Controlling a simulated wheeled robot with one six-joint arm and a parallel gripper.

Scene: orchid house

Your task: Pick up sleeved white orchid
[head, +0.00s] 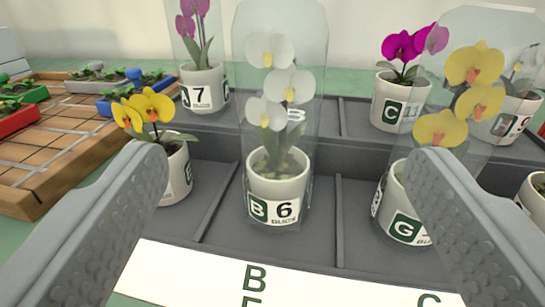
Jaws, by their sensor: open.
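The sleeved white orchid (277,186) stands upright in the middle of the head view. It has white blooms, a cream pot with a green "B" and "6" label, and a clear sleeve around it. It stands in a compartment of the grey tray (220,222), between low dividers. My gripper (283,160) is open and empty, with one grey finger at the left and one at the right. The orchid shows in the gap between the fingers, beyond them. I cannot tell how far it is from the fingertips.
A small yellow orchid (172,165) stands left, partly behind my left finger. A sleeved yellow orchid (400,205) stands right, partly behind my right finger. Behind are a sleeved purple orchid (204,88) and an unsleeved magenta one (398,98). A wooden board (62,150) with colored trays lies left.

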